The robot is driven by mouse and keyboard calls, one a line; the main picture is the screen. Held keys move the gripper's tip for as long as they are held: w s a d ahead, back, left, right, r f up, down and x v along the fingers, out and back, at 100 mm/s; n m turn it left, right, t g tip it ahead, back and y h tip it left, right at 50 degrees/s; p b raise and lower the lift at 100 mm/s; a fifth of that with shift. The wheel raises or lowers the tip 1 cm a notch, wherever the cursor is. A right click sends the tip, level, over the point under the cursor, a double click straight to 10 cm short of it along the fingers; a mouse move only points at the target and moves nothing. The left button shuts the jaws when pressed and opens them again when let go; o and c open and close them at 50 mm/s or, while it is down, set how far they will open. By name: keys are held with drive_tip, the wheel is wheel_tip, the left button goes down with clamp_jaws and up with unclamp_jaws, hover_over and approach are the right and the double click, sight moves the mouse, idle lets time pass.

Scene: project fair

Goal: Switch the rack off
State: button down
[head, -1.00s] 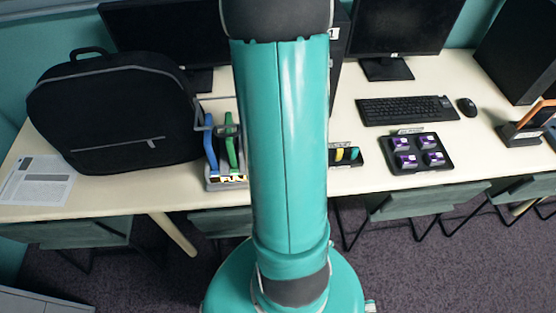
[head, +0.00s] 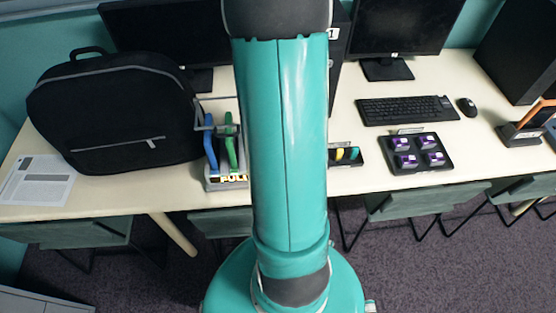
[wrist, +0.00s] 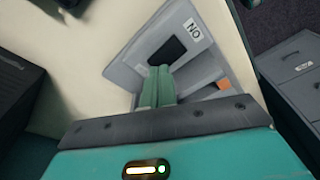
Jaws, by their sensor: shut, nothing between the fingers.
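In the wrist view a grey panel (wrist: 125,72) carries a black switch (wrist: 168,53) and a white label (wrist: 193,29) that reads ON. My gripper (wrist: 160,72) is shut and empty, with its green fingers together. The fingertips overlap the lower edge of the black switch in the picture; I cannot tell whether they touch it. They hide part of the panel. An orange piece (wrist: 224,84) shows at the panel's right side. In the head view my arm hides the middle of the table, and neither the panel nor my gripper shows.
A black backpack (head: 115,115) and papers (head: 38,180) lie on the left of the table (head: 345,105). Blue and green handles (head: 231,150) stand near the front edge. A keyboard (head: 405,110) and a tray of purple items (head: 415,153) are on the right.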

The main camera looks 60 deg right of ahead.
drive_tip(key=shift+f, duration=0.55)
drive_tip(key=shift+r, duration=3.55)
